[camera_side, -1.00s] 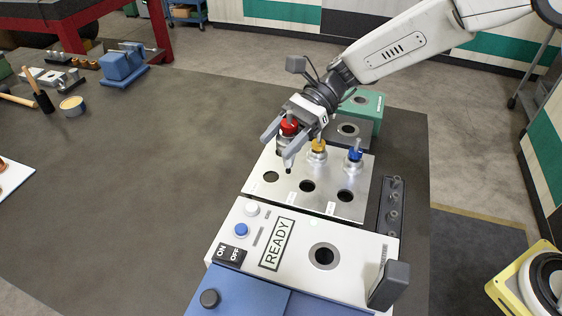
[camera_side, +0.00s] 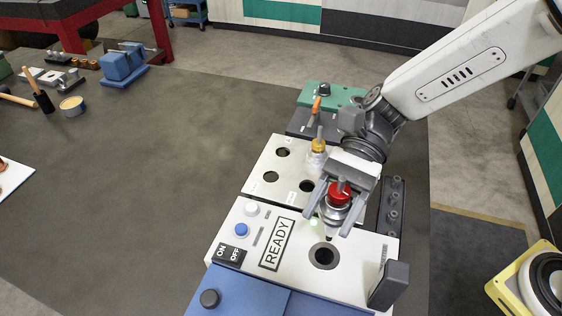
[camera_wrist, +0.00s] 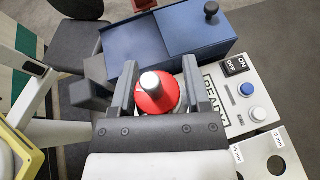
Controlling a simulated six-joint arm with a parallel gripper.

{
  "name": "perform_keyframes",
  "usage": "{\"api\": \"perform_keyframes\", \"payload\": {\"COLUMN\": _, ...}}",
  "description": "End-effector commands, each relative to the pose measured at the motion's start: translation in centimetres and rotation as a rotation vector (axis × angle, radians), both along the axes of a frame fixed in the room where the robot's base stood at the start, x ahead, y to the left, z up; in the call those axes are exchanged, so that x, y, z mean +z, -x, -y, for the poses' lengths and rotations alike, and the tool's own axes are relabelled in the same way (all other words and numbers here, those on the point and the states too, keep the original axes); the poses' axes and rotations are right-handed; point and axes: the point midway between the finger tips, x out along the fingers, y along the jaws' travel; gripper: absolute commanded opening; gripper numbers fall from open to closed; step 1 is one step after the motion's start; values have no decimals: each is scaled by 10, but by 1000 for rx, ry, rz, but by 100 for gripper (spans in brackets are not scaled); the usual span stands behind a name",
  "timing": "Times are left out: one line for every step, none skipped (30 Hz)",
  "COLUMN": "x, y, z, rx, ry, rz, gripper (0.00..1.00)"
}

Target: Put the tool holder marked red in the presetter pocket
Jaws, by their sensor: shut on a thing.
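My gripper (camera_side: 335,203) is shut on the red-marked tool holder (camera_side: 340,192), which hangs upright with its tip pointing down. It is just above and behind the round presetter pocket (camera_side: 324,256) on the white READY panel, apart from it. In the wrist view, the red holder (camera_wrist: 157,93) sits between the two fingers (camera_wrist: 157,88), and the pocket is hidden beneath it. The yellow-marked holder (camera_side: 318,152) stands in the metal rack (camera_side: 262,160). The blue-marked holder is hidden behind my gripper.
A dark upright block (camera_side: 388,286) stands right of the pocket. White and blue buttons (camera_side: 241,229) and an ON/OFF switch (camera_side: 230,253) are on the panel's left. A dark strip with knobs (camera_side: 394,205) lies right of the rack.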

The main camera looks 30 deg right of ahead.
Motion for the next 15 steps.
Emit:
{"api": "perform_keyframes", "payload": {"x": 1, "y": 0, "z": 0, "rx": 0, "ry": -2, "rz": 1, "gripper": 0}}
{"api": "perform_keyframes", "payload": {"x": 1, "y": 0, "z": 0, "rx": 0, "ry": -2, "rz": 1, "gripper": 0}}
{"api": "perform_keyframes", "payload": {"x": 0, "y": -1, "z": 0, "rx": -1, "ry": -2, "rz": 0, "gripper": 0}}
{"api": "perform_keyframes", "payload": {"x": 0, "y": -1, "z": 0, "rx": -1, "ry": -2, "rz": 0, "gripper": 0}}
{"api": "perform_keyframes", "payload": {"x": 0, "y": -1, "z": 0, "rx": -1, "ry": -2, "rz": 0, "gripper": 0}}
{"api": "perform_keyframes", "payload": {"x": -1, "y": -1, "z": 0, "rx": -1, "ry": -2, "rz": 0, "gripper": 0}}
{"api": "perform_keyframes", "payload": {"x": -2, "y": -1, "z": 0, "rx": -1, "ry": -2, "rz": 0, "gripper": 0}}
{"api": "perform_keyframes", "payload": {"x": -3, "y": -1, "z": 0, "rx": -1, "ry": -2, "rz": 0, "gripper": 0}}
{"api": "perform_keyframes", "payload": {"x": -4, "y": -1, "z": 0, "rx": -1, "ry": -2, "rz": 0, "gripper": 0}}
{"api": "perform_keyframes", "payload": {"x": -5, "y": -1, "z": 0, "rx": -1, "ry": -2, "rz": -1, "gripper": 0}}
{"api": "perform_keyframes", "payload": {"x": -6, "y": -1, "z": 0, "rx": -1, "ry": -2, "rz": -1, "gripper": 0}}
{"api": "perform_keyframes", "payload": {"x": -8, "y": -1, "z": 0, "rx": -1, "ry": -2, "rz": -1, "gripper": 0}}
{"api": "perform_keyframes", "payload": {"x": -9, "y": -1, "z": 0, "rx": -2, "ry": -2, "rz": 0, "gripper": 0}}
{"api": "perform_keyframes", "payload": {"x": -10, "y": -1, "z": 0, "rx": -2, "ry": -2, "rz": -1, "gripper": 0}}
{"api": "perform_keyframes", "payload": {"x": -12, "y": -1, "z": 0, "rx": -2, "ry": -2, "rz": -1, "gripper": 0}}
